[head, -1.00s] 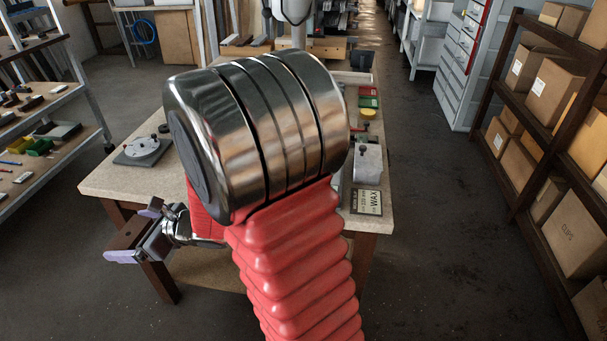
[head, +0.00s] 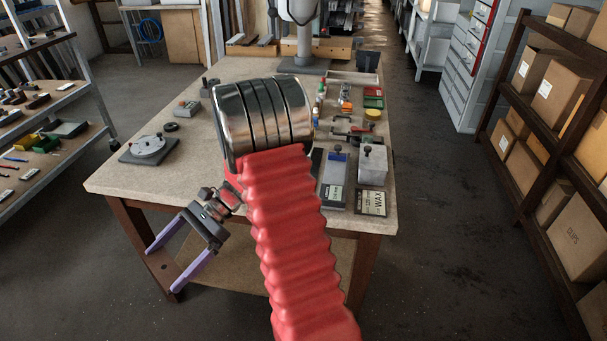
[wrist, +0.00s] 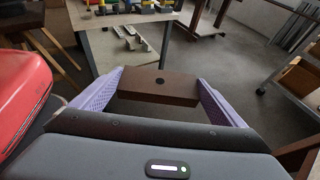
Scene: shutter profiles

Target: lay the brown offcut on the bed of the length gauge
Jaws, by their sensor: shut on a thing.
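The brown offcut (wrist: 158,86) is a dark brown block with a small round hole, held crosswise between the purple fingers of my gripper (wrist: 160,92) in the wrist view. In the head view my gripper (head: 163,268) hangs off the near left side of the table, its fingers pointing down and left. There the offcut blends with the brown table leg behind it. I cannot tell for sure which item is the length gauge. A long grey plate with a blue part and dark knob (head: 334,180) lies at the table's near right and may be it.
The workbench (head: 130,182) has bare room at its near left. A round dial on a dark plate (head: 148,147) sits on the left. A pale block with a knob (head: 372,164) and a WAX card (head: 371,203) are at the right edge. Shelves stand on both sides.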

